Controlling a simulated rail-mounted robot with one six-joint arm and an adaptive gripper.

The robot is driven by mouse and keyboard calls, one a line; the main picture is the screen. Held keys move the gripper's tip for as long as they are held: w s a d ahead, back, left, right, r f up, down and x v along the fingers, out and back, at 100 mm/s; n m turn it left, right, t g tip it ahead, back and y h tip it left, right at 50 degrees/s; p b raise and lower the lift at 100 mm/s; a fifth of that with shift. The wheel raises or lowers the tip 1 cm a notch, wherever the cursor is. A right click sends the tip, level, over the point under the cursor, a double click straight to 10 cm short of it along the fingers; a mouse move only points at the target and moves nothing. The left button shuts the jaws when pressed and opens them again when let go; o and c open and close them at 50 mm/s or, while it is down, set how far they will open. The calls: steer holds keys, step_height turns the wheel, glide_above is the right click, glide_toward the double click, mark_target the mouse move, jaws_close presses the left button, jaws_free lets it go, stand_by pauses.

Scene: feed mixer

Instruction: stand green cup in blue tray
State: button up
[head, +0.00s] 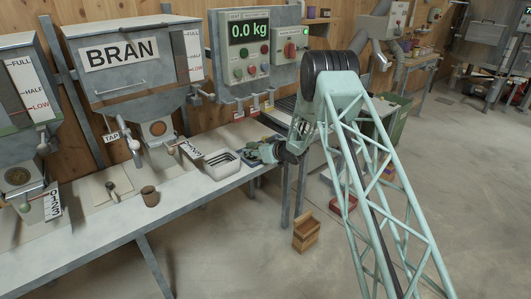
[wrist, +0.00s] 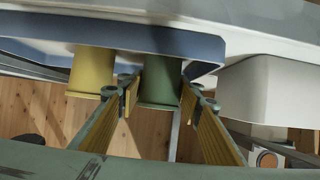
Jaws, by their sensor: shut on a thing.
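The green cup (wrist: 160,82) is between the two yellow-faced fingers of my gripper (wrist: 162,92) in the wrist view, and the fingers are shut on it. The wrist picture looks upside down. The end of the cup away from its rim is hidden by the wall of the blue tray (wrist: 110,35). I cannot tell whether it touches the tray floor. A yellow cup (wrist: 92,72) is beside it to the left, also partly hidden by the tray wall. In the head view my gripper (head: 258,152) is low over the bench's right end; tray and green cup cannot be made out there.
A white tub (wrist: 268,88) is close to the right of the tray in the wrist view; the white basin (head: 222,165) shows in the head view. A brown cup (head: 149,196) and a scoop (head: 111,190) are farther left on the bench (head: 185,205). A wooden crate (head: 306,232) is on the floor.

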steer(key=shift+f, duration=0.1)
steer(key=o, duration=0.9)
steer(key=shift+s+d, duration=0.1)
steer(key=shift+v, duration=5.9)
